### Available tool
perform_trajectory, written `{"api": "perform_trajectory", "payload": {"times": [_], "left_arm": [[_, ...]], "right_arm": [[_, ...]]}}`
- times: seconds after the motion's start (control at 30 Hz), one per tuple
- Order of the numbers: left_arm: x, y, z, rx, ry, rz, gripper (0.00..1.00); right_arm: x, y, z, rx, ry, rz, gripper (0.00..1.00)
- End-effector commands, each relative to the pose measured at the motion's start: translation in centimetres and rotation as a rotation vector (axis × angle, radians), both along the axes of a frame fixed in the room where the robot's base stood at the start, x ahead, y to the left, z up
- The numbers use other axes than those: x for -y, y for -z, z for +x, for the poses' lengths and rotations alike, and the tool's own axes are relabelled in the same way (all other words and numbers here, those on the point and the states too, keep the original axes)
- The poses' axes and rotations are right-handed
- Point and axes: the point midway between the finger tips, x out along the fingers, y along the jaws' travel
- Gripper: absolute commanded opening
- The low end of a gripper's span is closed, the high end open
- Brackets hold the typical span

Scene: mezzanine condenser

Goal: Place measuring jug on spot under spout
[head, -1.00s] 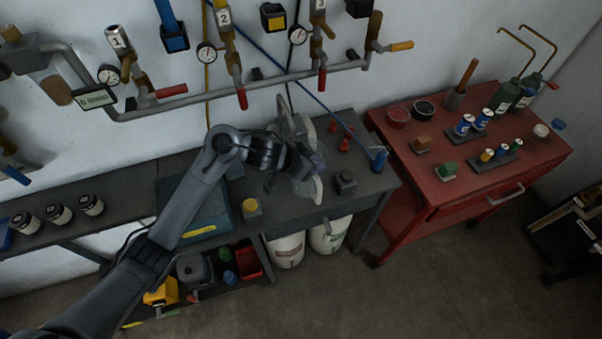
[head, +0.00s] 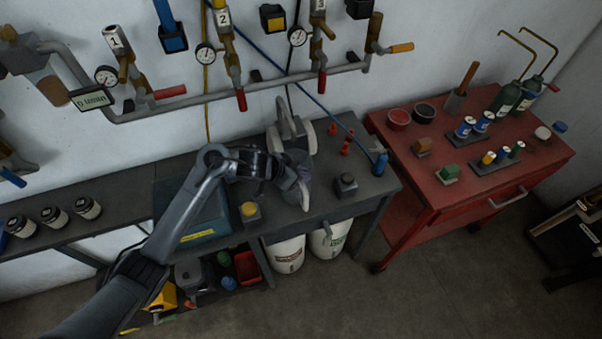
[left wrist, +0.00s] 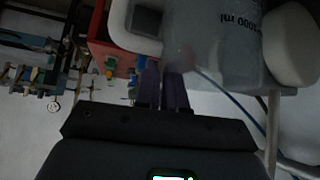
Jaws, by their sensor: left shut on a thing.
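The measuring jug (head: 298,176) is a pale, see-through vessel, held over the grey bench in the head view and partly hidden by my gripper. In the left wrist view the jug (left wrist: 225,42) fills the upper right, its "1000 ml" marking upside down. My left gripper (head: 278,172) is shut on the jug. Its purple fingers (left wrist: 163,88) meet at the jug's edge in the left wrist view. A grey and white stand (head: 297,132), perhaps the one with the spout, rises just behind the jug. I cannot make out the spot under it. My right gripper is not in view.
On the bench, a dark block (head: 346,187), a yellow-topped block (head: 250,211), a blue bottle (head: 380,163) and red pieces (head: 346,143) stand near the jug. A pipe rack with gauges (head: 298,36) hangs behind. A red cart (head: 470,200) stands to the right.

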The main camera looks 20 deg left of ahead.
Motion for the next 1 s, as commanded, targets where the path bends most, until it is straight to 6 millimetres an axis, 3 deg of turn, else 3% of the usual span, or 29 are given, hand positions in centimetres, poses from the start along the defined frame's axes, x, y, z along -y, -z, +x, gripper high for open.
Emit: {"api": "perform_trajectory", "payload": {"times": [0.17,0.2,0.37,0.77,1.0], "left_arm": [[0.0,0.1,0.0,0.001,0.000,-0.001,0.00],[0.0,0.2,0.0,0.000,0.000,0.000,0.11],[0.0,0.2,0.0,0.000,0.000,0.000,0.35],[-0.2,-0.4,-0.1,0.000,-0.001,0.001,0.35],[-1.6,-2.9,-1.9,0.004,-0.001,0.003,0.35]], "right_arm": [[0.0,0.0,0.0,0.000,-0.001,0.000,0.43],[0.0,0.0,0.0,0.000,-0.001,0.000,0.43],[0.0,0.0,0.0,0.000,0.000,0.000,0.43],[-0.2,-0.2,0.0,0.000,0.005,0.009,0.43],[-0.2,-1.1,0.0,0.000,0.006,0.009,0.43]]}}
